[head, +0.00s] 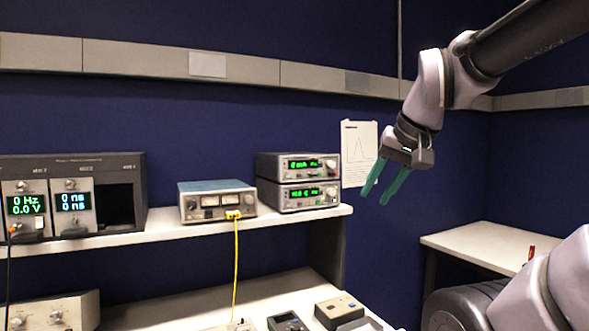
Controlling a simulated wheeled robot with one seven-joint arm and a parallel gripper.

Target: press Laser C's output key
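No label that reads Laser C can be made out, so I cannot tell which unit it is. Two stacked instruments with green displays stand at the right end of the shelf: an upper one (272,168) and a lower one (274,197). Each has a knob and small controls right of its display; an output key is too small to make out. My gripper (376,200) has teal fingers that point down and are apart, with nothing between them. In the picture it is right of the stack, in front of the blue wall and touching nothing.
The white shelf (170,236) also bears a blue-topped instrument (217,186) with a yellow cable (236,270) and a rack (120,165) with an empty bay. Small boxes (338,309) lie on the lower surface. A white side table (485,243) stands at the right.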

